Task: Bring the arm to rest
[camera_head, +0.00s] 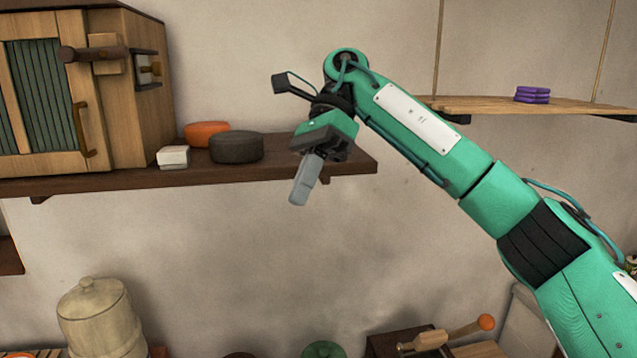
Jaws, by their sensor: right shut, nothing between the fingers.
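My right arm comes in from the lower right and reaches up and left, bent at the wrist. My right gripper (299,201) points down and is shut and empty. It hangs in front of the right end of the dark wooden shelf (300,176). Nothing is between its fingers. I cannot tell from this view how far it is from the shelf edge. My left gripper is not in view.
On the shelf are a wooden cabinet (130,110), a white block (173,157), an orange round thing (206,131) and a dark round thing (236,147). Purple stacked pieces (532,95) lie on a right shelf (480,104). A pale lidded vessel (95,315) stands below. The wall between is bare.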

